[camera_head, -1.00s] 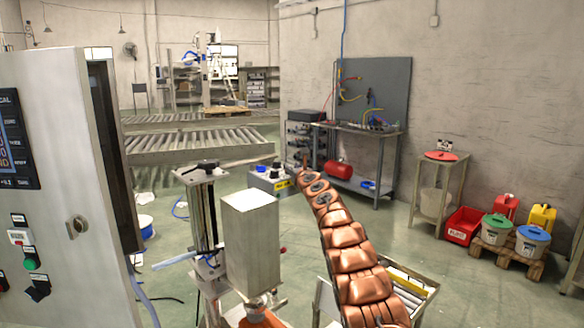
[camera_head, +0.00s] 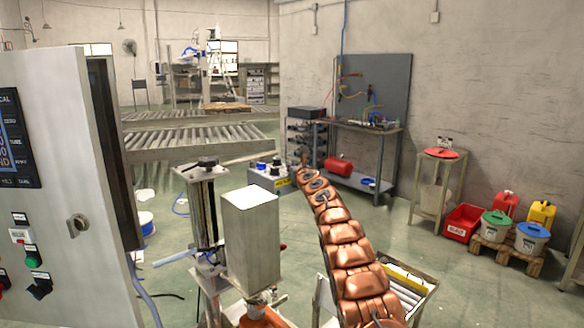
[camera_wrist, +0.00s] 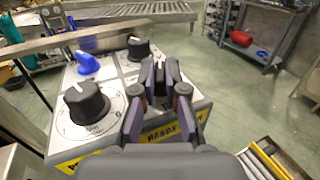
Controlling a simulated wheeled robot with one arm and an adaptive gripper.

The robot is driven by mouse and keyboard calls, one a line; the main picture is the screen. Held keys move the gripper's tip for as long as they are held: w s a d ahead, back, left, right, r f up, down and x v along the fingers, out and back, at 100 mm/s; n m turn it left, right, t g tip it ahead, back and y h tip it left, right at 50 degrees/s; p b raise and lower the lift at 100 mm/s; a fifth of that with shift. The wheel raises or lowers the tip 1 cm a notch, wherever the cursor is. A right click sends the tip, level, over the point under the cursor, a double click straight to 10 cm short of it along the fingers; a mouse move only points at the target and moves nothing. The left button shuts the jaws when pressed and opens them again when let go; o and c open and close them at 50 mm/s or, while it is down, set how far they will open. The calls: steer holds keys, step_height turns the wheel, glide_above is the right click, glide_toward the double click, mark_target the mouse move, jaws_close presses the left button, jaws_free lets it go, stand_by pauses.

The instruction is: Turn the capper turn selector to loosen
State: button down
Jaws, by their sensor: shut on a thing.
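A grey control box (camera_wrist: 112,80) with a yellow label strip carries several dial knobs. A large black knob (camera_wrist: 85,102) is at its near left, a blue knob (camera_wrist: 87,63) behind it, and another black knob (camera_wrist: 138,49) at the back. My gripper (camera_wrist: 160,66) reaches over the box's right side, with its fingers closed around a dark knob that they mostly hide. I cannot read which dial is the capper turn selector. In the head view the box (camera_head: 264,181) stands beyond the tall metal housing, and my copper arm reaches to its right side.
A tall metal housing (camera_head: 251,238) and a cylinder column (camera_head: 205,212) stand close left of my arm. A roller conveyor (camera_head: 195,142) lies behind the box. A small roller tray (camera_head: 408,285) is at the right. The floor beyond is open.

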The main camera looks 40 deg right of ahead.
steer(key=shift+w+a+f+b, duration=0.1)
steer(key=shift+a+b, duration=0.05)
steer(key=shift+b, duration=0.5)
steer(key=shift+f+h+b, duration=0.15)
steer(key=shift+h+b, duration=0.25)
steer(key=shift+a+r+m+g+h+b, duration=0.1)
steer(key=shift+r+m+g+h+b, duration=0.15)
steer(key=shift+m+b, duration=0.25)
steer(key=shift+f+m+g+h, duration=0.1)
steer(key=shift+m+g+h, duration=0.15)
steer(key=shift+m, duration=0.05)
steer(key=c, duration=1.2)
jaws_free()
